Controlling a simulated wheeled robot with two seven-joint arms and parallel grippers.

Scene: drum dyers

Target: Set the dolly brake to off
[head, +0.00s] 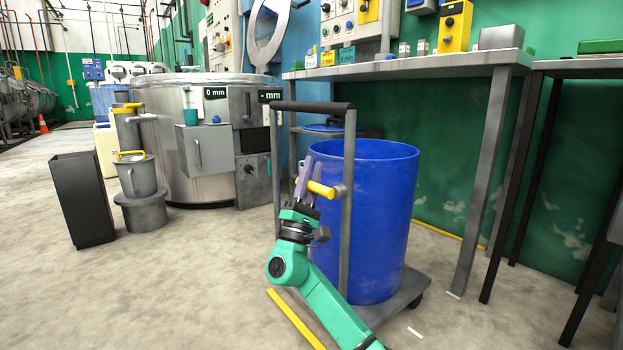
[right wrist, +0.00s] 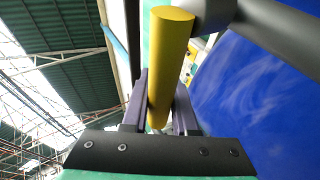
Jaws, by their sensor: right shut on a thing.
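The dolly (head: 407,290) stands on the floor with a grey frame and a black top bar (head: 312,106). A blue drum (head: 380,215) stands on it. A yellow lever (head: 321,189), the dolly's brake handle, sticks out to the left from a grey pivot on the frame's right post. My right gripper (head: 306,182) is at this lever, with its purple fingers on either side of it. In the right wrist view the yellow lever (right wrist: 166,70) runs between the two fingers, which are shut on it. My left gripper is not in view.
A grey worktable (head: 410,66) stands behind the drum on the right. A steel vat (head: 205,150), a dark bin (head: 82,200) and a grey jug (head: 136,177) on a stand are on the left. The floor at front left is clear.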

